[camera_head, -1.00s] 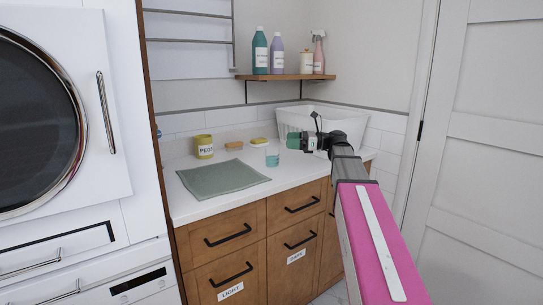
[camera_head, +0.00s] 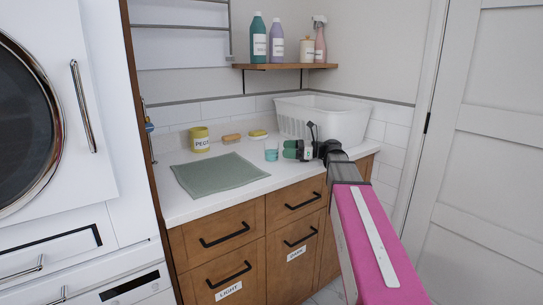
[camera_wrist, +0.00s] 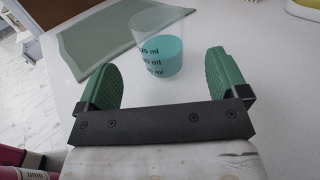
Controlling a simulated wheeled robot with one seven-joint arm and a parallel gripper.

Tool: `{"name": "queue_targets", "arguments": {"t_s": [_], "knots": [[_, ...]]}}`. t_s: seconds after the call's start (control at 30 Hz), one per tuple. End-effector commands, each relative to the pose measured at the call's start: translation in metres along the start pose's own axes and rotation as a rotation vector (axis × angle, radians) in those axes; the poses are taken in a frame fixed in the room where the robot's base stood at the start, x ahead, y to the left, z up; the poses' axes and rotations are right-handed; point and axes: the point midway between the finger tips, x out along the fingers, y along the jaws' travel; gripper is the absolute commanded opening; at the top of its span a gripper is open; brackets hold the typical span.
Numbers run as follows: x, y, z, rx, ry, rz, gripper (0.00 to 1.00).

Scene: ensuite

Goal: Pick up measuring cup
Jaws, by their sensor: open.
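The measuring cup (camera_head: 271,151) is a small clear cup with a teal lower part, standing upright on the white counter. In the wrist view the measuring cup (camera_wrist: 158,48) shows dark "ml" markings and stands just beyond the fingertips, roughly centred between them. My gripper (camera_head: 287,149) is at the right of the cup in the head view, low over the counter. In the wrist view my gripper (camera_wrist: 162,72) has its two green finger pads spread apart with nothing between them. The cup's base is visible and looks clear of both pads.
A grey-green mat (camera_head: 220,176) lies left of the cup. Behind stand a yellow peg tin (camera_head: 199,141), a wooden brush (camera_head: 232,138) and a yellow sponge (camera_head: 258,134). A white basket (camera_head: 330,116) fills the back right corner. A shelf (camera_head: 285,66) with bottles hangs above.

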Motion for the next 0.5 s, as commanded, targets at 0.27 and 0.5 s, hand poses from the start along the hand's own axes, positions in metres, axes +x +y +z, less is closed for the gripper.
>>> {"name": "queue_targets", "arguments": {"t_s": [0.27, 0.5], "knots": [[0.020, 0.000, 0.002, -0.001, 0.000, 0.001, 0.92], [0.046, 0.000, 0.002, -0.001, 0.000, 0.002, 0.92]]}}
